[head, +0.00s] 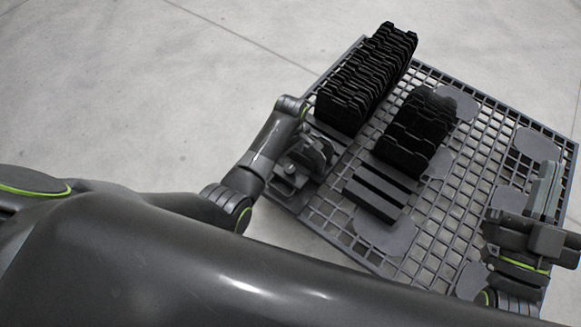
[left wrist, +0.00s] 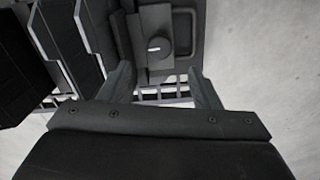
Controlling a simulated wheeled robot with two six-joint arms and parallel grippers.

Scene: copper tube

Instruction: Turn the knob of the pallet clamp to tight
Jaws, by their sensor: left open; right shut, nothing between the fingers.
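The knob (left wrist: 155,47) of the pallet clamp shows in the left wrist view as a dark round cap with a short white mark lying roughly crosswise. It sits on a grey clamp plate (left wrist: 183,22). My left gripper (left wrist: 160,70) is open, its two fingers on either side of the picture's middle, just short of the knob; I cannot tell whether they touch it. In the head view my left gripper (head: 308,158) is at the pallet's left corner and largely hides the clamp. My right gripper (head: 548,190) is shut and empty over the pallet's right side.
The grid pallet (head: 462,195) lies on a pale concrete floor. A long row of black plates (head: 365,80) and a shorter row (head: 413,130) stand on it, close to my left gripper. Dark bars (head: 375,195) lie nearer to me. The floor at left is clear.

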